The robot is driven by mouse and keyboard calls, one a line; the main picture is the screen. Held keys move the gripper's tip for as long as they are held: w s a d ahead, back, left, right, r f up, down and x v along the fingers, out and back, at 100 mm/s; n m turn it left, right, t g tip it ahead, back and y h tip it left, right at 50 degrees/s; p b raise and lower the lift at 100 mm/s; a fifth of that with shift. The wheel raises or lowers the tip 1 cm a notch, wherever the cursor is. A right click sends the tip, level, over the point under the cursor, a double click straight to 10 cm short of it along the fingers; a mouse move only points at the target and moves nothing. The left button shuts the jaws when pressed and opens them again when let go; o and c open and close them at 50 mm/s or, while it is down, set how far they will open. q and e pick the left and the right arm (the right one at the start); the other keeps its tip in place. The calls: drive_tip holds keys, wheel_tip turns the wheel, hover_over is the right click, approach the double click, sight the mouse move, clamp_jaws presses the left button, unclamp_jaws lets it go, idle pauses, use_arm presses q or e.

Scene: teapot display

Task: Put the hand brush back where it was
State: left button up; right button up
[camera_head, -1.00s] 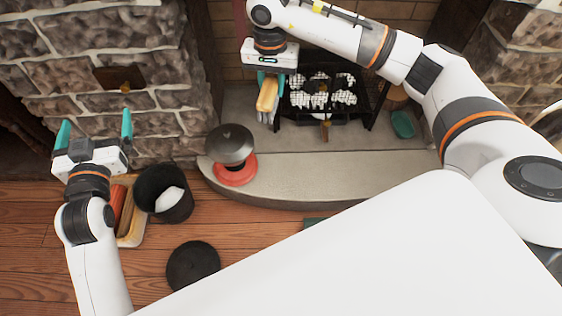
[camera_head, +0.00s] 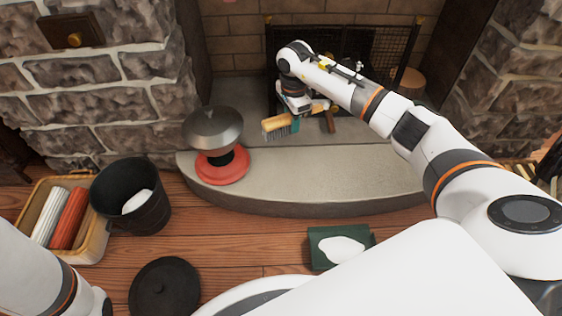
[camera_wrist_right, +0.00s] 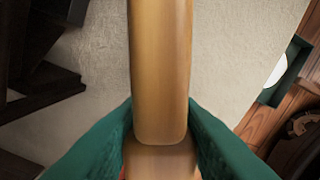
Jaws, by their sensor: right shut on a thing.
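The hand brush (camera_head: 277,125) has a light wooden body and grey bristles hanging down. My right gripper (camera_head: 296,123) is shut on it, over the stone hearth (camera_head: 330,182) in front of the fireplace grate. In the right wrist view the smooth wooden brush (camera_wrist_right: 160,65) runs between my two teal fingers (camera_wrist_right: 160,112); its bristles are hidden there. I cannot tell whether the bristles touch the hearth. My left gripper is out of view; only part of my left arm shows at lower left.
A dark-topped pot on a red base (camera_head: 222,170) stands left of the brush. A green dustpan (camera_head: 323,236) with a white heap lies on the floor ahead. A black bucket (camera_head: 115,200), basket (camera_head: 92,247) and round black lid (camera_head: 163,287) are on the left floor. Hearth right of the pot is largely clear.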

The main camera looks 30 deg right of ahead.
sight(291, 152)
wheel_tip(291, 152, down, 10)
drive_tip(key=b, duration=0.7)
drive_tip(key=shift+f, duration=0.15)
drive_tip(key=shift+r, duration=0.2)
drive_tip(key=shift+f, duration=0.2)
drive_tip(key=o, duration=0.9)
wheel_tip(291, 152, up, 11)
drive_tip(key=p, duration=0.7)
drive_tip(key=shift+r, duration=0.1)
drive_tip(key=shift+r+p, duration=0.4)
drive_tip(key=shift+r, duration=0.2)
drive_tip(key=shift+a, duration=0.1)
